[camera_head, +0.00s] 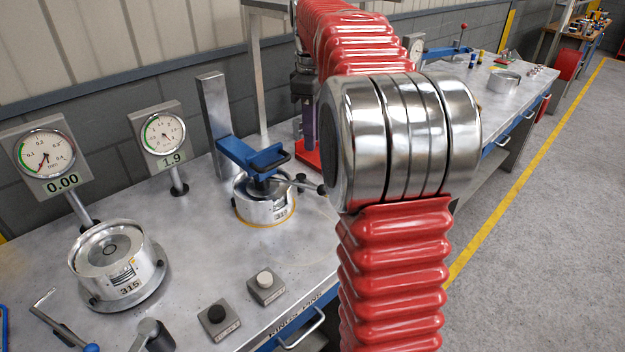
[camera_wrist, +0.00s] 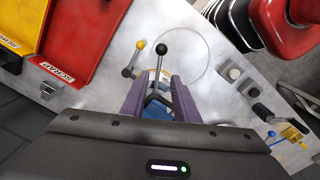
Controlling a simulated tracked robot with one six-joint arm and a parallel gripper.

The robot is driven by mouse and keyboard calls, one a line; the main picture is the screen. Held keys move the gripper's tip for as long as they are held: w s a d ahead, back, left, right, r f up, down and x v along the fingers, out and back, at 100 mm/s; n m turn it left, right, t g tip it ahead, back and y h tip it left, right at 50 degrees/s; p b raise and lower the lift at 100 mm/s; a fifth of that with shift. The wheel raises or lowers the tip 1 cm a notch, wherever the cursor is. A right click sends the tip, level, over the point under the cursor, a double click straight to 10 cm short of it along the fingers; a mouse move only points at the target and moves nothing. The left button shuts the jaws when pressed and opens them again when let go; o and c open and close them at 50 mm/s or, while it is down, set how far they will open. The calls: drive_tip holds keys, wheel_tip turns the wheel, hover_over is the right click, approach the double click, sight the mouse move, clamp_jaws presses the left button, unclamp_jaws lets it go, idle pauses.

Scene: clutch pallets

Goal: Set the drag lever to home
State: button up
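In the wrist view a lever with a black ball knob (camera_wrist: 162,48) rises between the purple fingers of my gripper (camera_wrist: 158,88). The fingers are apart, with a visible gap on each side of the lever. A second, shorter lever with a yellow knob (camera_wrist: 140,45) stands just left of it, outside the fingers. I cannot tell from any label which of these is the drag lever.
A red scrap bin (camera_wrist: 80,50) and a yellow bin (camera_wrist: 22,25) stand left in the wrist view. Two buttons (camera_wrist: 224,66) are at right. In the head view, clutch housing 315 (camera_head: 112,285), a blue clamp (camera_head: 250,156) and two gauges (camera_head: 45,156) occupy the bench.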

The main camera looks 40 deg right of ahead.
wheel_tip(320, 180, down, 14)
drive_tip(key=shift+d+r, duration=0.1)
idle(0.5)
clamp_jaws()
idle(0.3)
